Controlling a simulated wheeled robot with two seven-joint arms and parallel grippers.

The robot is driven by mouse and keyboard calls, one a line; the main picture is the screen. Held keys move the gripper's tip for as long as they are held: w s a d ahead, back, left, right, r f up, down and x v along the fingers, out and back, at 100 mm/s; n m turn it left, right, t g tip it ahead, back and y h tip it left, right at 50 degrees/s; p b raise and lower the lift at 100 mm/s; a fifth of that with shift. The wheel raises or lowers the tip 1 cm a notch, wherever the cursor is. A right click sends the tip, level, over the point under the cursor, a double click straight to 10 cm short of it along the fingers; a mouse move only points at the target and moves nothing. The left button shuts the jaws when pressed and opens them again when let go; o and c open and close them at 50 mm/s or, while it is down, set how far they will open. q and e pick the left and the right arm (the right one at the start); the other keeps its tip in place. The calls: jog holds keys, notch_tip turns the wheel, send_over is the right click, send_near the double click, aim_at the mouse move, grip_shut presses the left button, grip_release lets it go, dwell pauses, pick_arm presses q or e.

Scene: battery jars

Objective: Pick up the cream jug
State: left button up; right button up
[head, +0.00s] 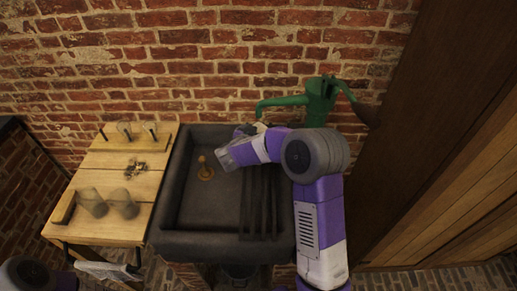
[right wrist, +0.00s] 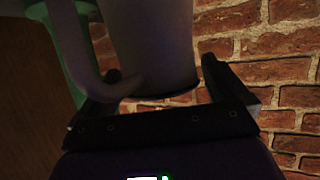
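The cream jug (right wrist: 155,50) fills the upper middle of the right wrist view, dim and close, with its curved handle (right wrist: 92,65) on the left side. My right gripper (right wrist: 165,90) has its two dark fingers wide apart, one on each side of the jug. A gap shows between the right finger and the jug's body; the left finger is by the lower end of the handle. In the head view, a small pale patch (head: 261,127), likely the jug, shows behind my right forearm, below the green spout. Only part of my left arm shows, at the bottom left; its gripper is out of view.
A green pump (head: 320,100) stands behind the dark sink (head: 170,205), against the brick wall. A brass-coloured plug (head: 204,170) stands in the basin. A wooden table (head: 110,232) at left holds glass jars (head: 122,203) and small dark pieces (head: 135,168).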

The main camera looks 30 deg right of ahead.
grip_shut()
dwell(0.4)
jog(key=shift+r, duration=0.15)
jog(key=shift+r+p, duration=0.6)
jog(key=shift+r, duration=0.75)
jog(key=s+a+p, duration=0.1)
jog(key=s+a, duration=0.9)
jog(key=a, duration=0.4)
jog(key=shift+s+a+r+p, duration=0.2)
jog(key=shift+a+r+p, duration=0.05)
jog(key=shift+r+p, duration=0.05)
